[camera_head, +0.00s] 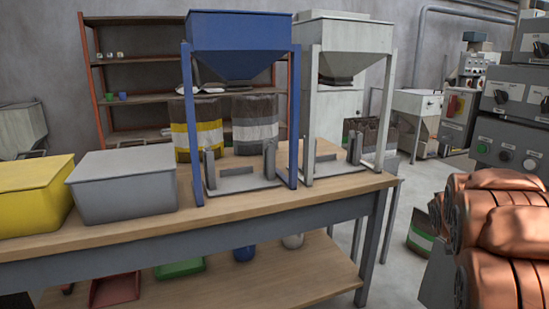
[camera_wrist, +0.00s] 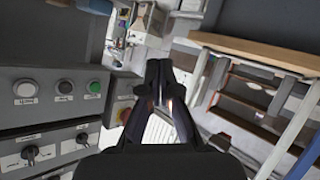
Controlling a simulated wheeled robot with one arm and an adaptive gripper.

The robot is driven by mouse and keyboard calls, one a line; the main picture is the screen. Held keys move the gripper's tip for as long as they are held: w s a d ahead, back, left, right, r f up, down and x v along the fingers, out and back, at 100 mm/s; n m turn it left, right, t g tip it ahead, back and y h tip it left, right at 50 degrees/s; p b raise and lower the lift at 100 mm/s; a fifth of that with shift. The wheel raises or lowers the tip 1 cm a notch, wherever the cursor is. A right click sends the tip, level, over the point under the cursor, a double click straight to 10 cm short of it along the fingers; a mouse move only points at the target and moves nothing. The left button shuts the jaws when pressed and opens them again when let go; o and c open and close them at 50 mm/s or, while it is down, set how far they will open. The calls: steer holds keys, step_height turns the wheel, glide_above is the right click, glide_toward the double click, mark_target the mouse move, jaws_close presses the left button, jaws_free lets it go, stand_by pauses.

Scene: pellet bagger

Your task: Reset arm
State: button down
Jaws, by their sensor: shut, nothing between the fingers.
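My gripper (camera_wrist: 158,72) shows in the wrist view with its two dark fingers together at the centre, shut and empty. It touches nothing that I can see. My copper-coloured arm (camera_head: 495,235) stands folded at the right of the head view, and the gripper itself is not visible there. In the wrist view a grey control panel (camera_wrist: 50,112) with buttons and rotary switches lies to the left of the gripper. The same kind of panel shows at the right edge of the head view (camera_head: 508,125), behind my arm.
A wooden workbench (camera_head: 330,192) carries a blue hopper (camera_head: 238,32), a pale hopper (camera_head: 343,38), a grey bin (camera_head: 125,187) and a yellow bin (camera_head: 32,195). A shelf rack (camera_head: 140,97) stands behind.

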steer(key=s+a+f+g+y, duration=0.2)
steer(key=s+a+f+g, duration=0.25)
steer(key=s+a, duration=0.6)
steer(key=s+a+f+g+y, duration=0.3)
steer(key=s+a+f, duration=0.3)
steer(key=s+a, duration=0.4)
steer(key=s+a+f+n+g+y, duration=0.1)
steer(key=s+a+g, duration=0.1)
steer(key=s+a, duration=0.35)
steer(key=s+a+n+g, duration=0.1)
steer(key=s+a+g, duration=0.15)
steer(key=s, duration=0.65)
steer(key=s+a+f+g+y, duration=0.1)
steer(key=s+a+g, duration=0.1)
steer(key=s+a, duration=0.45)
step_height(320, 180, up, 25)
steer(key=s+d+t+p, duration=0.1)
steer(key=s+d+p, duration=0.1)
steer(key=p, duration=2.2)
steer(key=shift+s, duration=0.25)
steer(key=shift+d, duration=0.1)
